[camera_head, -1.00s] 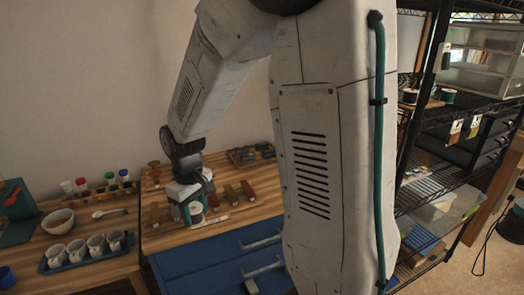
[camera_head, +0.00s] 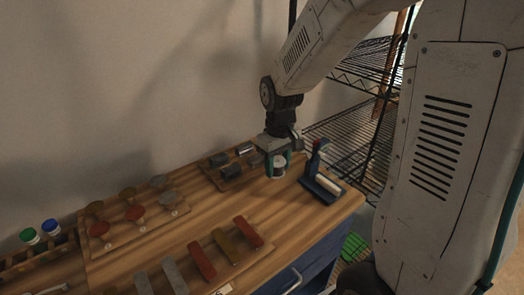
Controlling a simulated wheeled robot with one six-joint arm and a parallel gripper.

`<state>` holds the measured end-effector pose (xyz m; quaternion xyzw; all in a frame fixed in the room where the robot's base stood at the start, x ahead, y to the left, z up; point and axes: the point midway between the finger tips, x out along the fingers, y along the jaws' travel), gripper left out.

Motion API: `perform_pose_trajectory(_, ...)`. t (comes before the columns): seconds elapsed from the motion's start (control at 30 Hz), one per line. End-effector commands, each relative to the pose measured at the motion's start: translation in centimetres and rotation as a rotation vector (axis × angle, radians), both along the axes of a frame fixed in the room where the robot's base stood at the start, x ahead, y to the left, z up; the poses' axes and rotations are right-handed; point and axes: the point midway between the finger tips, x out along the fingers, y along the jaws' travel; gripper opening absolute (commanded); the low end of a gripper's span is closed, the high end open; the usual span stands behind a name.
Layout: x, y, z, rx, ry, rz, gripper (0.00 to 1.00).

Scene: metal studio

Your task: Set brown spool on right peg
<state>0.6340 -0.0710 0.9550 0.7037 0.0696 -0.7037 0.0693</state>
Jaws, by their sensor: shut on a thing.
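My gripper (camera_head: 279,163) is over the far right part of the wooden worktop. Its green fingers are shut on a small round spool (camera_head: 279,168). The spool looks pale with a dark band; its brown colour cannot be made out clearly. It is upright between the fingers, close to the worktop; I cannot tell whether it touches it. I cannot make out the right peg in this view.
A blue stand with a white roll (camera_head: 327,184) is just right of my gripper. A tray of grey cylinders (camera_head: 230,172) is close on the left. Red and ochre bars (camera_head: 201,261) lie in front. A wire shelf (camera_head: 345,130) stands beyond the worktop's right edge.

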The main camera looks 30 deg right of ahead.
Motion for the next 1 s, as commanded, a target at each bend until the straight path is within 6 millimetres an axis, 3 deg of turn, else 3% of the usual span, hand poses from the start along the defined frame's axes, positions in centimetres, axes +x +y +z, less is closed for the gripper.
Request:
perform_pose_trajectory(0.17,1.8,1.1,-0.2,0.000,0.001,0.006,0.21)
perform_pose_trajectory(0.6,11.7,5.8,-1.3,0.000,0.001,0.003,0.21)
perform_pose_trajectory(0.93,14.4,7.0,-1.6,0.000,0.001,0.000,0.21)
perform_pose_trajectory(1.0,14.4,7.0,-2.6,0.000,0.004,-0.001,0.21)
